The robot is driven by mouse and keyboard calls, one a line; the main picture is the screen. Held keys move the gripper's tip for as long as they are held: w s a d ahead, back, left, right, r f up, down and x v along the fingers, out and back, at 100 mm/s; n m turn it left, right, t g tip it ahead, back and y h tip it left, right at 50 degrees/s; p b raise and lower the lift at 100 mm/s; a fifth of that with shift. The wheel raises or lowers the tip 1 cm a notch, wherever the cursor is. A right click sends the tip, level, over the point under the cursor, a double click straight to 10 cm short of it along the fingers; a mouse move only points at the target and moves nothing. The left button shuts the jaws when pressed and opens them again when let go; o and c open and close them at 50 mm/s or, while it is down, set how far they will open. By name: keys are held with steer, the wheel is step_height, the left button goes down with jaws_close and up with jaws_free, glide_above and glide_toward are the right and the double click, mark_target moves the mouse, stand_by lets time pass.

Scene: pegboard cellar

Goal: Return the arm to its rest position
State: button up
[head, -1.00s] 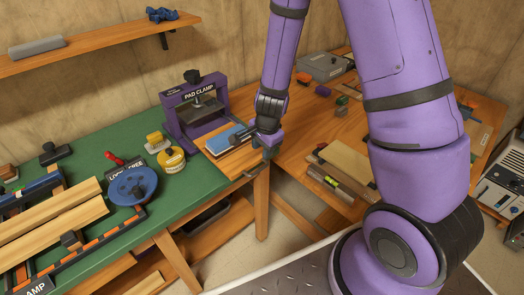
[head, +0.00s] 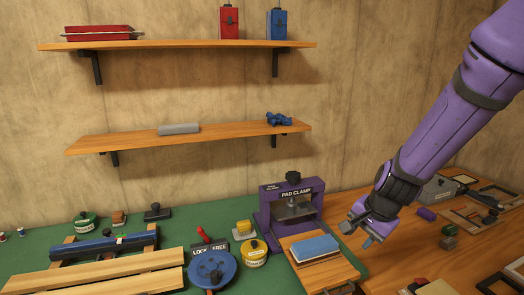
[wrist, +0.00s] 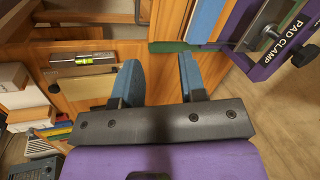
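My gripper (head: 359,236) is at the lower end of my purple arm, to the right of the purple pad clamp (head: 264,213) in the head view. In the wrist view its two blue fingers (wrist: 160,78) stand apart with nothing between them. A blue-topped block (head: 314,247) lies on the wooden board in front of the clamp, left of my gripper and apart from it. In the wrist view, part of the clamp (wrist: 262,62) shows at the upper right.
Two wooden shelves, the upper (head: 180,44) and the lower (head: 225,136), jut from the wall at left. A green bench (head: 165,222) holds a blue disc (head: 212,270), yellow tin (head: 253,256) and planks. A grey box (head: 438,190) stands on the brown bench at right.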

steer(key=s+d+r+n+t, duration=0.15)
steer(key=s+r+n, duration=0.5)
steer(key=r, duration=0.75)
steer(key=s+d+r+n+h, duration=0.1)
steer(key=s+d+r, duration=0.1)
steer(key=s+r, duration=0.2)
steer(key=s+d+r+n+h, duration=0.1)
steer(key=s+r, duration=0.3)
steer(key=s, duration=0.7)
steer(key=shift+s+d+n+t, duration=0.15)
steer(key=shift+d+n+t, duration=0.2)
steer(key=shift+d+n, duration=0.4)
